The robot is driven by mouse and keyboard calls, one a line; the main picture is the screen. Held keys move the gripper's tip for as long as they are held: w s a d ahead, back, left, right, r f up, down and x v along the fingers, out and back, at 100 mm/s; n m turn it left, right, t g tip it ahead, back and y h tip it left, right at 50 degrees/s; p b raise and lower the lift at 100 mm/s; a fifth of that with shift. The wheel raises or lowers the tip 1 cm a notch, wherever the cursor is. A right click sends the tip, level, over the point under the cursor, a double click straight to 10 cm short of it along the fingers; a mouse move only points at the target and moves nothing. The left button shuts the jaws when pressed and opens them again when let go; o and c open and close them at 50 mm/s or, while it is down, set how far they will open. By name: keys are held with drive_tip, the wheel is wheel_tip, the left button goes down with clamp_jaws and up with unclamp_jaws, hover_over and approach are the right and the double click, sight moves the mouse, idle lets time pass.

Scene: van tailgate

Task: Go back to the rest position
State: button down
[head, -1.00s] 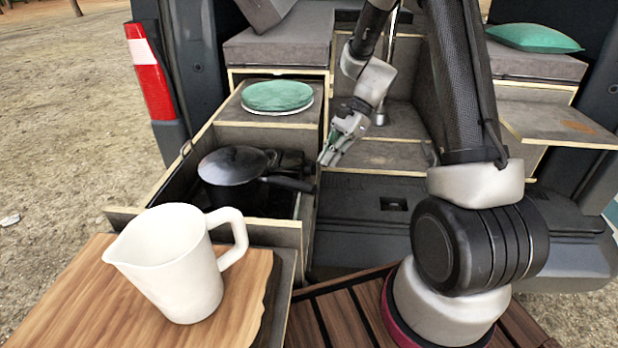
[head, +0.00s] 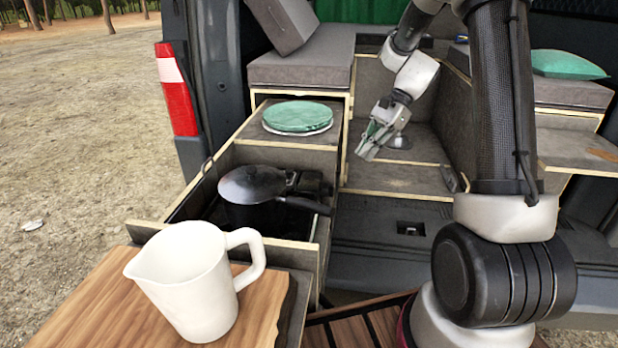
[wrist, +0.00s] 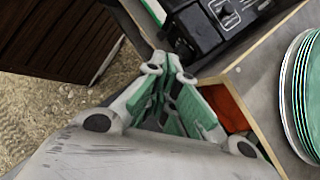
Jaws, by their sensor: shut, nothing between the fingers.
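My gripper (head: 368,146) hangs in the air in front of the van's open back, to the right of the drawer, tilted down to the left. Its fingers are shut with nothing between them. In the wrist view my gripper (wrist: 172,98) shows its green finger pads close together. My arm rises from its base at the right and bends over at the top of the head view.
An open drawer (head: 318,262) holds a dark pot (head: 250,186) and a black stove (wrist: 215,22). Green plates (head: 298,117) stand behind it. A white pitcher (head: 190,285) stands on a wooden board (head: 100,312) at front left. A green cushion (head: 566,64) lies at right.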

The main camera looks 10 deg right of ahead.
drive_tip(key=s+d+f+n+h, duration=0.2)
drive_tip(key=s+d+n, duration=0.1)
drive_tip(key=s+n, duration=0.15)
drive_tip(key=s+r+n+t+h, duration=0.2)
drive_tip(key=s+r+n, duration=0.3)
drive_tip(key=s+r, duration=0.3)
drive_tip(key=s+d+r+n+t+h, duration=0.1)
drive_tip(key=s+r+n+t+h, duration=0.2)
drive_tip(key=s+r, duration=0.5)
drive_tip(key=s+n+t, duration=0.1)
drive_tip(key=s+n, duration=0.1)
drive_tip(key=s, duration=0.2)
drive_tip(key=shift+s+d, duration=0.15)
drive_tip(key=shift+s, duration=0.2)
drive_tip(key=shift+s, duration=0.1)
